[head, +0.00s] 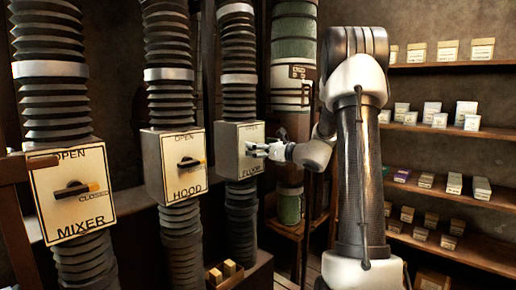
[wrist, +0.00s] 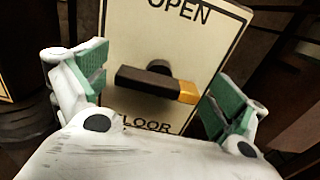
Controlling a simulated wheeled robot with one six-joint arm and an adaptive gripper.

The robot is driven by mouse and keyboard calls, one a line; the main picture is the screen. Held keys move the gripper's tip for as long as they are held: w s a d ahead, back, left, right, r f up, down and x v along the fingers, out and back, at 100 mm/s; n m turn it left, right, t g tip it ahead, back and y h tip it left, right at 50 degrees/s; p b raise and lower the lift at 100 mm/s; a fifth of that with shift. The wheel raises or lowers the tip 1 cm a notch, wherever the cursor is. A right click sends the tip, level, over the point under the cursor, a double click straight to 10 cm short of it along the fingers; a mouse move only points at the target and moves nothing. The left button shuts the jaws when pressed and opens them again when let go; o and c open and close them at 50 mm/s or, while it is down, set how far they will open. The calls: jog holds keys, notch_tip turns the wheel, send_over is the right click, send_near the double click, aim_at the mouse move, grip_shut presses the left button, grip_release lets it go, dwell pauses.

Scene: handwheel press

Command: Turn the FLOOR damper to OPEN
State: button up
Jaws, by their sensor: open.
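The FLOOR damper box (head: 228,152) is the rightmost of three boxes on ribbed ducts in the head view. Its plate (wrist: 140,30) shows in the wrist view with OPEN at the top and part of FLOOR at the bottom. The dark handle (wrist: 150,80) with a yellow tip lies roughly crosswise, tip to the right. My gripper (wrist: 155,92) is open, its green-padded fingers at either side of the handle, with no contact visible. In the head view my gripper (head: 262,149) is right in front of the plate and hides its handle and part of the lettering.
The HOOD box (head: 175,165) and MIXER box (head: 72,190) stand to the left, handles crosswise. A crate with small blocks (head: 228,270) sits below. A green cylinder (head: 293,50) stands behind my arm. Shelves of small boxes (head: 440,120) line the right wall.

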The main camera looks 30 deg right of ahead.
jog(key=shift+w+a, duration=0.1)
jog(key=shift+w, duration=0.1)
jog(key=c, duration=1)
